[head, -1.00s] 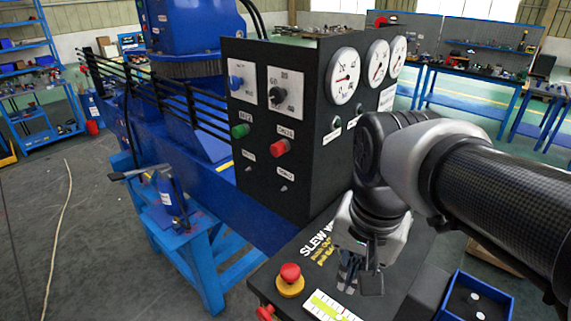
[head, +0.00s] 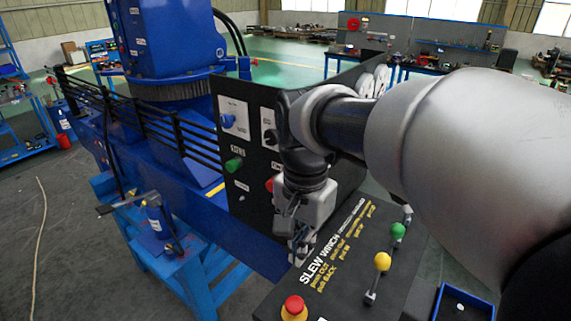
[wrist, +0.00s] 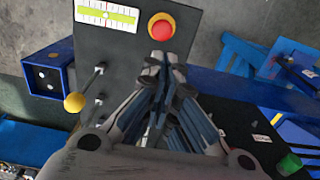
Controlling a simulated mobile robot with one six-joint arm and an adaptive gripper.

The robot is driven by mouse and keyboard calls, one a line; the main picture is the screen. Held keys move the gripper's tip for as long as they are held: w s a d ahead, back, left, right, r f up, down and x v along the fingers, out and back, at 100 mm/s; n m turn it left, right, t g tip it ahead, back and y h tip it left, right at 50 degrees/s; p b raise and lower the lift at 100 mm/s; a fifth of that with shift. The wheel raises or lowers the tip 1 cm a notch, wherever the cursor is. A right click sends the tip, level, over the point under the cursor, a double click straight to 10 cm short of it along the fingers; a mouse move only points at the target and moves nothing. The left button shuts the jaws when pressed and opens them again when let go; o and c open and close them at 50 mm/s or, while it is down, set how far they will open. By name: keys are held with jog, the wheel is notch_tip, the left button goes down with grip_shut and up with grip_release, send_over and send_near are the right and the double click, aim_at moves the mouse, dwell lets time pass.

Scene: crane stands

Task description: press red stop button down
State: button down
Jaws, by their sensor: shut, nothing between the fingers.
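The red stop button (head: 294,305) is a red mushroom cap on a yellow base. It sits on the black slew winch console (head: 335,285), at the bottom of the head view. In the wrist view the red stop button (wrist: 161,27) shows at the top centre, just beyond my fingertips. My gripper (head: 300,250) points down over the console's far left edge, behind the button in the head view. Its fingers (wrist: 163,62) are shut and empty. I see no contact with the button.
Levers with yellow (head: 382,261) and green (head: 398,230) knobs stand on the console right of the button. A black upright panel (head: 255,190) with knobs and gauges rises behind. A blue bin (head: 463,303) is at the lower right. A level gauge (wrist: 107,14) lies beside the button.

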aim_at(299, 298)
notch_tip(299, 298, down, 14)
jog(key=shift+r+b, duration=0.1)
jog(key=shift+b, duration=0.95)
